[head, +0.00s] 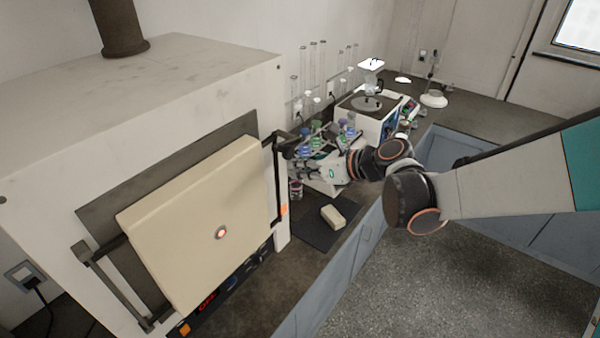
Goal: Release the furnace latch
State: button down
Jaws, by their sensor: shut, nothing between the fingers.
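The furnace (210,85) is a large off-white box at the left with a dark flue on top. Its thick cream door (195,225) is at the front and has a small red-lit round spot in the middle. A black upright bar (276,185), which looks like the latch, runs along the door's right edge. My gripper (287,148) is shut and empty, with its dark fingertips at the upper end of this bar. Whether they touch it cannot be told. A grey bar frame (108,285) is at the door's left edge.
A pale block (333,216) lies on a dark mat (310,235) below my gripper. Flasks with coloured liquids (348,128) and tall glass cylinders (313,65) stand behind it. A white balance-like device (375,115) is farther back. The floor in front of the grey-blue cabinets is clear.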

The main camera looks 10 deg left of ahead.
aim_at(291, 149)
jog(key=r+m, duration=0.1)
jog(key=r+m+g, duration=0.1)
jog(key=r+g+y+b, duration=0.1)
jog(key=shift+w+d+r+m, duration=0.1)
jog(key=shift+w+m, duration=0.15)
jog(key=shift+m, duration=0.15)
jog(key=shift+w+d+r+b, duration=0.1)
jog(key=shift+w+r+b, duration=0.05)
jog(key=shift+r, duration=0.35)
jog(key=shift+w+d+r+b, duration=0.1)
jog(key=shift+w+r+b, duration=0.05)
jog(key=shift+r, duration=0.3)
jog(key=w+d+r+m+b, duration=0.1)
jog(key=w+d+r, duration=0.1)
jog(key=w, duration=0.3)
jog(key=shift+r+g+y, duration=0.3)
jog(key=shift+r+g, duration=0.1)
jog(key=shift+r, duration=0.5)
jog(key=shift+w, duration=0.1)
